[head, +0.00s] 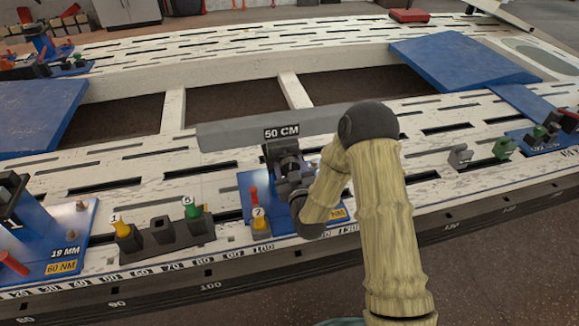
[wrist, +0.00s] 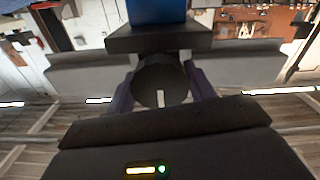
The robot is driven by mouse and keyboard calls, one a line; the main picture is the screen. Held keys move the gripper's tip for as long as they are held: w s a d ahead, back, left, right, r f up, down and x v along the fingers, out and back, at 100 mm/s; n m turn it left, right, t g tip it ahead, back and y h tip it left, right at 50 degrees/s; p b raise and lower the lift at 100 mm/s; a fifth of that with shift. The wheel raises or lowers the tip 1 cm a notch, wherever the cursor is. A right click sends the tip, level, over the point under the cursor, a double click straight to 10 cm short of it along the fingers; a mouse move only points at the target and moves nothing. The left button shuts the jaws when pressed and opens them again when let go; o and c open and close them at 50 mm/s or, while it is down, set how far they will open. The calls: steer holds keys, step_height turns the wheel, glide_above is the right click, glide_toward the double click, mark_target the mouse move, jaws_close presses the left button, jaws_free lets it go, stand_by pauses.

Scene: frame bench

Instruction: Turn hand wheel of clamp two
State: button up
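In the wrist view a dark round hand wheel (wrist: 160,72) with a pale mark on its lower rim faces the camera. The purple-dark fingers of my gripper (wrist: 160,88) stand on its left and right sides, close to its rim. Whether they press on it cannot be made out. In the head view the grey clamp (head: 284,155) stands on a blue plate (head: 245,185), below a long grey bar labelled 50 CM (head: 222,136). My gripper (head: 292,188) is at this clamp, and my forearm hides part of the clamp and plate.
A dark holder with yellow and green pieces (head: 162,234) is farther left. Another blue plate (head: 72,238) lies at the left. Grey and green small blocks (head: 503,147) stand at the right. The slotted white frame is largely bare.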

steer(key=shift+c, duration=1.4)
steer(key=shift+m, duration=0.8)
steer(key=o, duration=1)
steer(key=shift+d, duration=0.1)
